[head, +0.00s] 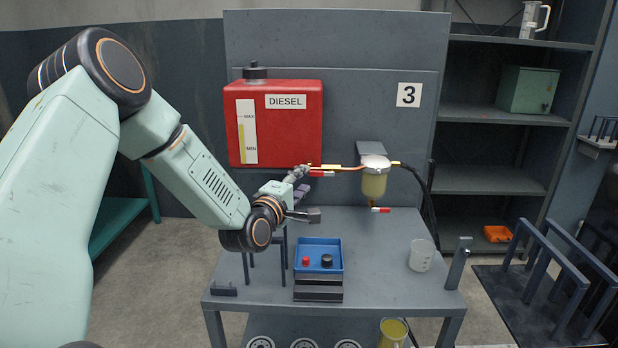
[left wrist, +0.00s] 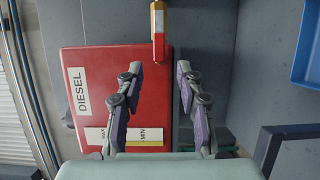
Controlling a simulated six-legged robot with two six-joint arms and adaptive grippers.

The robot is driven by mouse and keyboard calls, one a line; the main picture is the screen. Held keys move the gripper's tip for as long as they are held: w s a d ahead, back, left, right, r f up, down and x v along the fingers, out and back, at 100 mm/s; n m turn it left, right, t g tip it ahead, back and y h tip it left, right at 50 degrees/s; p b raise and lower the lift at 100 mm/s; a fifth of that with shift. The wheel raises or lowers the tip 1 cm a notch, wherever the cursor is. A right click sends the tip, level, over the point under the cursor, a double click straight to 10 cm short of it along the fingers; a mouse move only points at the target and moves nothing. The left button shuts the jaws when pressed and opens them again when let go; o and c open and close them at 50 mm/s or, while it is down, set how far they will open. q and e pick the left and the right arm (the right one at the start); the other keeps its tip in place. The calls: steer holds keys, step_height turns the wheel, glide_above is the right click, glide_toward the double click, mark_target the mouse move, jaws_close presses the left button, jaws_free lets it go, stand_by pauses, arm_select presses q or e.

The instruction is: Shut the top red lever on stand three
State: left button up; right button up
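The top red lever (head: 322,174) sits on the brass fuel line between the red diesel tank (head: 290,140) and the filter (head: 374,180) on stand three. A second lever with a red tip (head: 380,210) is below the filter bowl. My left gripper (head: 300,174) is just left of the top lever in the head view. In the left wrist view my left gripper (left wrist: 159,68) is open, its two fingers apart with nothing between the tips. The top lever (left wrist: 158,25) is just beyond the fingertips there, roughly in line with the gap. My right gripper is not in view.
A black hose (head: 428,195) hangs right of the filter. Shelves (head: 490,180) stand at the right. The bench around the beaker is mostly clear.

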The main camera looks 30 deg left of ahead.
mark_target(313, 174)
arm_select(q)
steer(key=w, duration=0.1)
steer(key=w+d, duration=0.1)
steer(key=w, duration=0.1)
steer(key=shift+w, duration=0.25)
steer(key=shift+w+a, duration=0.1)
steer(key=shift+a, duration=0.45)
steer(key=shift+w+d, duration=0.15)
steer(key=shift+d, duration=0.25)
steer(key=c, duration=0.3)
steer(key=shift+s+a, duration=0.2)
steer(key=shift+a, duration=0.1)
jaws_close()
steer(key=shift+d+r, duration=0.1)
